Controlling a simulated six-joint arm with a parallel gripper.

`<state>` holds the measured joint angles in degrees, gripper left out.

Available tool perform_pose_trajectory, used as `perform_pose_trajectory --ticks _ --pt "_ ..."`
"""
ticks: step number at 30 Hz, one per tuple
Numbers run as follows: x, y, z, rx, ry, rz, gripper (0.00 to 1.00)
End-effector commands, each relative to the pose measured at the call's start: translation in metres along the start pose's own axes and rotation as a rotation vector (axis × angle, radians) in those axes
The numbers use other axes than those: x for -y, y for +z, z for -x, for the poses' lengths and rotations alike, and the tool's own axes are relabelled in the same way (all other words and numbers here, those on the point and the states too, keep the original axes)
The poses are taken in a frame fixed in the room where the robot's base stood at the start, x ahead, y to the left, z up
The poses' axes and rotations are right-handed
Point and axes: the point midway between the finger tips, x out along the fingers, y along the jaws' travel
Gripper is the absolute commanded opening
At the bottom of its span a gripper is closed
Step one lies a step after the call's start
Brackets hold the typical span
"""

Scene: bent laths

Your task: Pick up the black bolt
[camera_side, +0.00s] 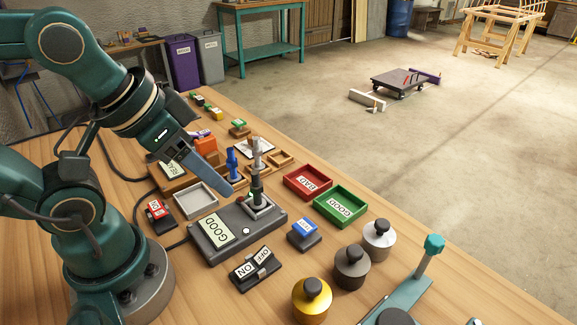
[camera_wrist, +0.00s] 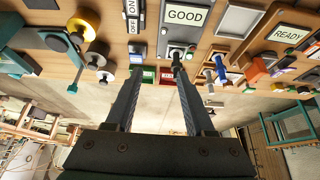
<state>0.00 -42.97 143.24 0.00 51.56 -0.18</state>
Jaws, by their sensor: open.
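The black bolt (camera_side: 257,188) stands upright on the small plate of the grey device with the GOOD display (camera_side: 217,230). In the wrist view the dark bolt (camera_wrist: 177,60) shows close to the tip of the right finger. My gripper (camera_side: 228,190) reaches down from the upper left, its fingertips just left of the bolt in the side view. In the wrist view my gripper (camera_wrist: 160,72) is open, with its two fingers apart and nothing held between them. I cannot tell whether a finger touches the bolt.
A blue bolt (camera_side: 232,166) and a grey bolt (camera_side: 258,153) stand in wooden holders behind. A red tray (camera_side: 308,182) and a green tray (camera_side: 341,206) lie to the right. A grey tray (camera_side: 196,200) is left; several knobbed weights, including a gold one (camera_side: 312,300), stand in front.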

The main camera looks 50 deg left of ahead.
Motion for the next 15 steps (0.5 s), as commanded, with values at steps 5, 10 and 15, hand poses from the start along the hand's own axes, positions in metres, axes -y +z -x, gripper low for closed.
perform_pose_trajectory --ticks 5,10,15 --pt "0.006 -0.023 -0.002 -0.076 -0.023 0.09 0.54" --pt "0.018 -0.049 -0.025 -0.083 -0.065 0.19 0.54" --pt "0.028 -0.063 -0.059 -0.04 -0.101 0.262 0.54"
